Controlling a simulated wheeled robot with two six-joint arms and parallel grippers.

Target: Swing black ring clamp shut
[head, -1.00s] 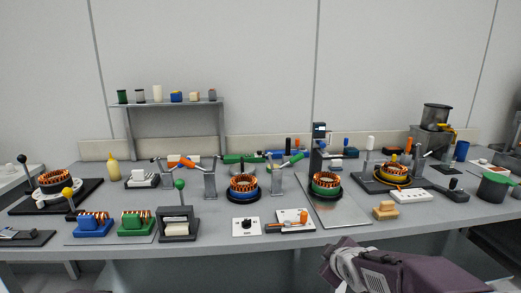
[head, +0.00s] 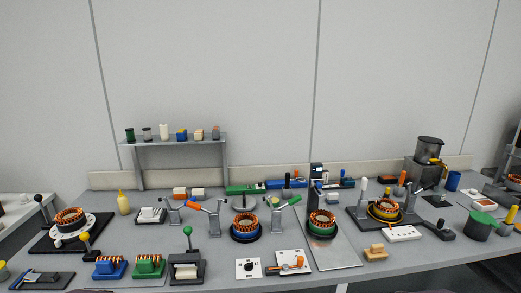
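A copper-wound stator (head: 245,223) sits on a round base with a black lower ring (head: 246,239) in the middle of the bench. A grey clamp stand (head: 213,222) with a raised orange handle (head: 195,205) is to its left. Another stand (head: 276,220) with a raised green handle (head: 295,200) is to its right. A second stator (head: 322,220) sits on a green base with a dark ring, right of centre. A third stator (head: 385,207) sits in a yellow ring on a black plate. I cannot tell which clamp is the black ring clamp. Neither gripper is in view.
A stator (head: 69,218) on a white disc stands at the far left beside a black-knobbed lever (head: 40,199). Coil blocks, blue (head: 109,267) and green (head: 149,265), and a green-knobbed frame (head: 187,267) line the front. A grey shelf (head: 180,140) is behind. A dark machine (head: 428,155) stands back right.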

